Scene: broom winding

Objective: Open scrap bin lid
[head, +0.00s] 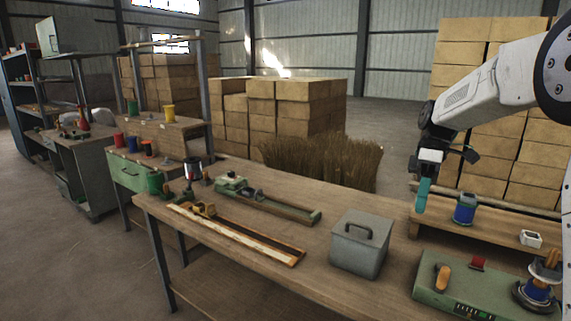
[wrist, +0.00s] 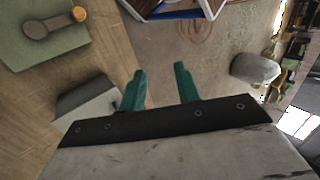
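The scrap bin (head: 360,245) is a grey metal box on the workbench, right of the middle in the head view. Its lid (head: 363,226) is shut and has a dark arched handle (head: 353,230) on top. My gripper (head: 422,195) is above and to the right of the bin in the picture, apart from it, with its teal fingers pointing down. In the wrist view the two fingers (wrist: 160,88) stand apart with nothing between them. A grey boxy shape beside them is partly hidden by my gripper; I cannot tell if it is the bin.
A green winding machine (head: 430,285) with an orange-handled crank stands right of the bin. A blue spool (head: 465,208) and a small white box (head: 530,239) are on the raised shelf. Long wooden fixtures (head: 240,235) lie left of the bin. Straw bundles (head: 320,162) stand behind the bench.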

